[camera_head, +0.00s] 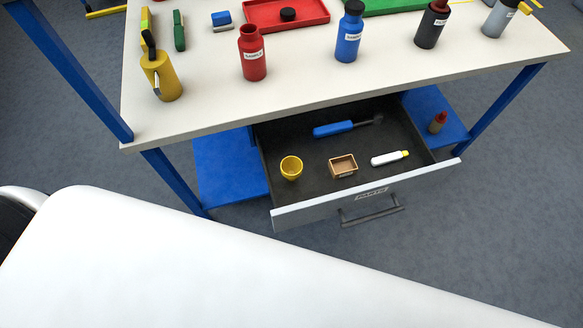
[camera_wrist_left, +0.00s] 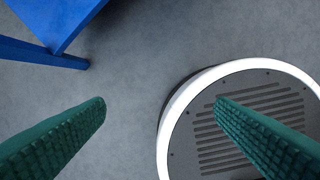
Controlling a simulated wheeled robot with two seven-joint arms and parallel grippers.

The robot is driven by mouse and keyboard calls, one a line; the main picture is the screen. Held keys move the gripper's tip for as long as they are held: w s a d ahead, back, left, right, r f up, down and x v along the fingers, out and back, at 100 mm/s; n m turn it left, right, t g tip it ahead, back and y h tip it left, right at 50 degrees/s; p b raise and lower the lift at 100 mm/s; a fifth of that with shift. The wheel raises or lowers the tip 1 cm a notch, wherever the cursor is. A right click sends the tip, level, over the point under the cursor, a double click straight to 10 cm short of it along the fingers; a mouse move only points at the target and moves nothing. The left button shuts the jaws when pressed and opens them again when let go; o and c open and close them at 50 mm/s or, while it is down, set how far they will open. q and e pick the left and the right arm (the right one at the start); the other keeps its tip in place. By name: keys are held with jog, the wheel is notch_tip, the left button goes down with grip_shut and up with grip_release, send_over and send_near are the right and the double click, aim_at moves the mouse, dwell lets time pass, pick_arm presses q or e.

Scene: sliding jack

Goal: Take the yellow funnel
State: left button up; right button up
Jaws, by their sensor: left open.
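A small yellow cup-shaped piece (camera_head: 291,168), which looks like the funnel, stands wide end up at the left of the open drawer. My left gripper (camera_wrist_left: 160,101) shows only in the left wrist view, with its two green ridged fingers wide apart and nothing between them. Grey floor is below it, and the funnel is not in that view. My right gripper is in neither view.
The drawer (camera_head: 330,203) also holds a wooden box (camera_head: 342,165), a white tube (camera_head: 389,158) and a blue-handled tool (camera_head: 340,128).

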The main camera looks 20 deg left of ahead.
pick_arm(q)
jog(key=w+r, duration=0.5)
jog(key=r, duration=0.8)
notch_tip(320, 180, up, 18)
jog(key=n+g, duration=0.2)
jog(key=n, duration=0.4)
send_over(293, 165)
jog(key=shift+s, duration=0.15)
jog(key=shift+a+f, duration=0.1)
notch_tip(293, 165, down, 6)
jog(key=shift+f+b, duration=0.25)
jog(key=shift+b, duration=0.05)
notch_tip(293, 165, down, 5)
jog(key=shift+s+f, duration=0.1)
